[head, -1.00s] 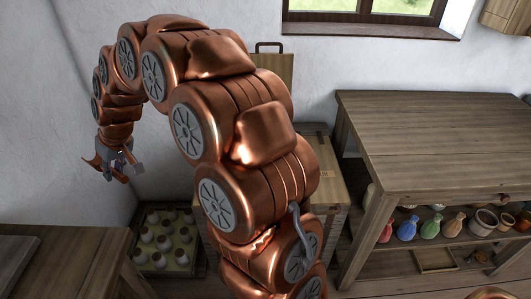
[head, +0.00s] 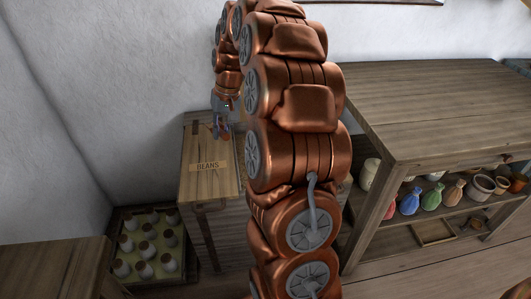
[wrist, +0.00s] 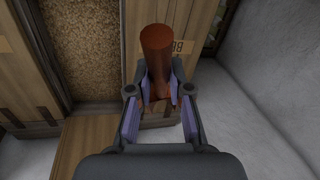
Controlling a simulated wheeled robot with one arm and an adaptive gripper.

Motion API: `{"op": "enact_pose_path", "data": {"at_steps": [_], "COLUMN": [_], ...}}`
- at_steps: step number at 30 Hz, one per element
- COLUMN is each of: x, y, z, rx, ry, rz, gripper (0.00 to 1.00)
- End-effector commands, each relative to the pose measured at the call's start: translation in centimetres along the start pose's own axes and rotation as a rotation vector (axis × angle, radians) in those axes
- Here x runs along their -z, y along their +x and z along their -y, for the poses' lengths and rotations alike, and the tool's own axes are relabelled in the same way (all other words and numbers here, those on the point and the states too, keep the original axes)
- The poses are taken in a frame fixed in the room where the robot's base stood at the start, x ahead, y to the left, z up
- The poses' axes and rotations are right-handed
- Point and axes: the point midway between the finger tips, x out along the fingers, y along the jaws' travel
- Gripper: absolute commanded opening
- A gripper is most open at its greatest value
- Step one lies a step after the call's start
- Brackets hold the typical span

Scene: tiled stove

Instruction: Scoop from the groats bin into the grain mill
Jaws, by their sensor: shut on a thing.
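My gripper (wrist: 160,105) is shut on a reddish-brown scoop (wrist: 157,45), of which a rounded cylinder shows between and beyond the fingers. In the head view my gripper (head: 222,125) hangs over the back of a closed wooden lid labelled BEANS (head: 208,166). An open compartment full of tan grain (wrist: 95,40) shows left of the scoop in the wrist view. Its label is not visible, so I cannot tell if it is the groats bin. I cannot tell whether the scoop holds anything. No grain mill can be made out.
A low crate of several white jars (head: 150,243) stands left of the chest. A wooden table (head: 430,100) with vases and pots on its lower shelf stands at right. A wooden surface (head: 50,268) is at lower left. White walls stand close behind the chest.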

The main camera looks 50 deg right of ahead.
Motion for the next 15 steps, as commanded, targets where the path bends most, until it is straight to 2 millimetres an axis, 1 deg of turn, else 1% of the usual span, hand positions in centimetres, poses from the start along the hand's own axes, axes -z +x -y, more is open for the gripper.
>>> {"op": "enact_pose_path", "data": {"at_steps": [1,3,6,9,10,12,15], "x": [-0.4,-1.0,-2.0,-2.9,-3.1,-3.5,-3.7], "y": [1.2,1.6,1.8,1.9,2.0,2.0,2.0], "z": [-2.7,-5.5,-8.7,-11.0,-11.5,-12.2,-12.8], "rx": [-0.006,-0.014,-0.021,-0.026,-0.026,-0.027,-0.028], "ry": [0.051,0.115,0.191,0.247,0.260,0.280,0.295], "rz": [0.018,0.043,0.076,0.102,0.109,0.119,0.126], "gripper": [0.00,0.00,0.00,0.00,0.00,0.00,0.00]}}
